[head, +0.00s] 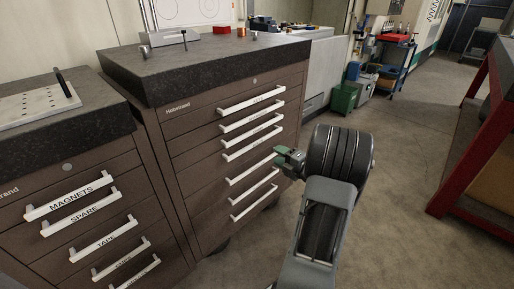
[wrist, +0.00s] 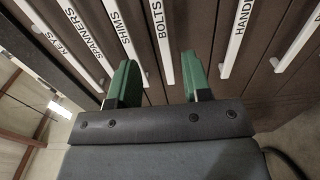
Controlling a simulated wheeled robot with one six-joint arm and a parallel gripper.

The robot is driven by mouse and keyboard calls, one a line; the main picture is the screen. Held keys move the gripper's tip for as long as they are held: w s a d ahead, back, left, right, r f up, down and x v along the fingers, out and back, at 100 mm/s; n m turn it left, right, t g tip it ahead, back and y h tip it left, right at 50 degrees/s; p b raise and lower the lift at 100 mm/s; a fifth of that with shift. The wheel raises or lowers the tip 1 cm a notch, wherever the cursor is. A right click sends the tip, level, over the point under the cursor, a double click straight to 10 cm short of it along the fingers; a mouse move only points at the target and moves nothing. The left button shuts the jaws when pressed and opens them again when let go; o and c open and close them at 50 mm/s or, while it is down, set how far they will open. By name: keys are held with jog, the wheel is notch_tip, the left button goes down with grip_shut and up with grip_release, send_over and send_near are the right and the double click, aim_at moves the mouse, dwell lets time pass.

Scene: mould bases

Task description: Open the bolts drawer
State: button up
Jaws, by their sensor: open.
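The bolts drawer has a white bar handle (wrist: 160,40) labelled BOLTS in the wrist view. In the head view its handle (head: 248,169) is the fourth from the top on the taller brown cabinet. The drawer front looks flush with its neighbours. My gripper (head: 281,156) is at the right end of this handle in the head view. In the wrist view my gripper (wrist: 157,58) is open, its green fingers on either side of the lower end of the handle. I cannot tell whether they touch it or how deep they reach.
The shims handle (wrist: 122,38) and the handles drawer's bar (wrist: 238,38) flank the fingers closely. A lower cabinet (head: 85,215) with its own labelled drawers stands at the left. Open floor (head: 400,160) lies to the right, with a red-framed bench (head: 468,150) beyond.

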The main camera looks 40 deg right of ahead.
aim_at(258, 143)
jog(key=w, duration=0.3)
jog(key=w+a+b, duration=0.1)
jog(key=w, duration=0.3)
jog(key=w+a+b, duration=0.1)
jog(key=w, duration=0.3)
jog(key=shift+w+a, duration=0.1)
jog(key=shift+w, duration=0.15)
jog(key=shift+c, duration=0.3)
grip_shut()
